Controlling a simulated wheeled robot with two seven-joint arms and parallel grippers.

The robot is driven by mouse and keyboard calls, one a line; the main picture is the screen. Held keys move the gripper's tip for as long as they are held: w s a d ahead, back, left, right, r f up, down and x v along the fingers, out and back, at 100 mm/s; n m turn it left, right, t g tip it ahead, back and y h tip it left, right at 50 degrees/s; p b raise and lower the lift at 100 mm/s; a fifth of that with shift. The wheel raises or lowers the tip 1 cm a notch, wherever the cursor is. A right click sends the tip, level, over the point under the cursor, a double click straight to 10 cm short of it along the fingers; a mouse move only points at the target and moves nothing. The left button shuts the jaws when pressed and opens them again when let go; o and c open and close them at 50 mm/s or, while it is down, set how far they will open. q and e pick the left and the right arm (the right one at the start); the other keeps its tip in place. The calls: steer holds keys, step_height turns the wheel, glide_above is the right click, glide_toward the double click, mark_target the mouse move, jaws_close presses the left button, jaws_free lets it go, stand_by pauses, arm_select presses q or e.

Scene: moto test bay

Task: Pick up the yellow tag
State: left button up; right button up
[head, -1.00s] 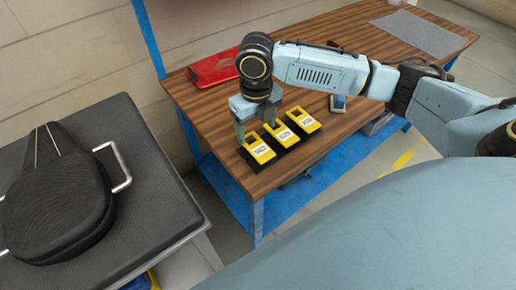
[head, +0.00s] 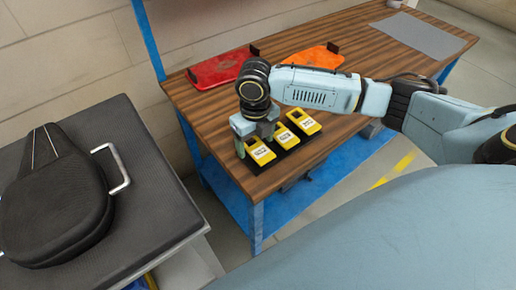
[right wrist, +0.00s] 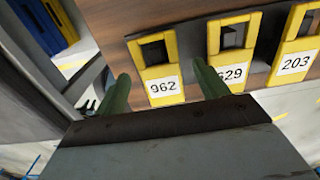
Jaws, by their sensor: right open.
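Three yellow tags with white labels and a dark opening at one end lie in a row on a black holder (head: 288,151) near the table's front corner. In the head view they are the left tag (head: 262,153), middle tag (head: 285,138) and right tag (head: 303,122). The right wrist view reads 962 (right wrist: 162,87), 629 (right wrist: 233,76) and 203 (right wrist: 293,64). My right gripper (head: 254,142) is open and empty, low at the left tag. In the wrist view its fingers (right wrist: 163,76) stand on either side of tag 962. Contact is unclear. My left gripper is out of view.
The wooden table (head: 200,118) also bears a red tray (head: 220,68) and an orange tray (head: 312,56) at the back and a grey mat (head: 420,36) at right. A separate dark bench (head: 150,215) with a black case (head: 55,205) stands at left.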

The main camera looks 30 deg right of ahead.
steer(key=shift+f, duration=0.2)
stand_by(0.4)
steer(key=shift+c, duration=0.4)
steer(key=c, duration=1)
